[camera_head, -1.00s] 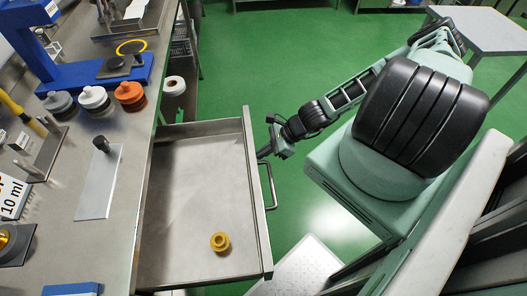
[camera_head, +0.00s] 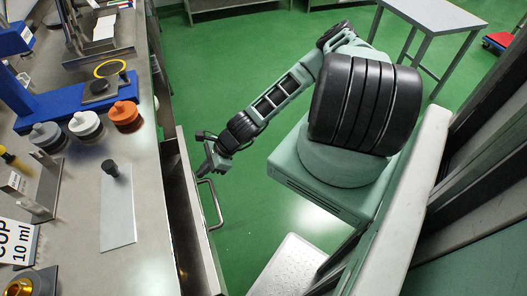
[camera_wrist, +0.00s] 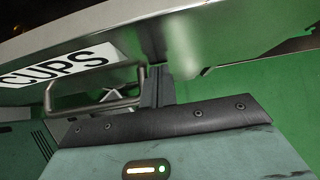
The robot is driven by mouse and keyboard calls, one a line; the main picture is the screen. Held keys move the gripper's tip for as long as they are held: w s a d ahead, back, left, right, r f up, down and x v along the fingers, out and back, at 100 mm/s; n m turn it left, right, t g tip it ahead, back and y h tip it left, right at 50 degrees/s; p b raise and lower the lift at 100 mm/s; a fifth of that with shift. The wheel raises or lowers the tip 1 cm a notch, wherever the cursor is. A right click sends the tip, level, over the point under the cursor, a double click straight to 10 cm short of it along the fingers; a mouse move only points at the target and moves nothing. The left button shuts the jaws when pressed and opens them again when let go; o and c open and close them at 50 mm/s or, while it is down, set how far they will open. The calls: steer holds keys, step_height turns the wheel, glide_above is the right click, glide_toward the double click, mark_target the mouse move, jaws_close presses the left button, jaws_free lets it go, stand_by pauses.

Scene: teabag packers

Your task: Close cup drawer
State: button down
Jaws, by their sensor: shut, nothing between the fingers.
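The cup drawer (camera_head: 192,215) is under the left counter in the head view, with only a narrow strip of it showing past the counter edge. Its metal bar handle (camera_head: 212,203) is on the front face. In the wrist view the drawer front carries a "CUPS" label (camera_wrist: 58,66), with the handle (camera_wrist: 95,104) beside it. My gripper (camera_head: 211,160) is shut and empty, at the drawer front near the far end of the handle. In the wrist view its fingers (camera_wrist: 156,90) are close to the drawer face; whether they touch cannot be told. The drawer's inside is mostly hidden.
The counter (camera_head: 130,235) holds orange (camera_head: 125,115), white (camera_head: 86,125) and grey (camera_head: 48,137) stoppered items, a blue stand (camera_head: 65,103) and a white plate (camera_head: 117,215). A grey table (camera_head: 440,16) stands at the back right.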

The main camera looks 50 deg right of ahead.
glide_above(178, 190)
steer(key=shift+d, duration=0.1)
steer(key=shift+r, duration=0.1)
steer(key=shift+w+a, duration=0.1)
steer(key=shift+a, duration=0.1)
steer(key=shift+d, duration=0.1)
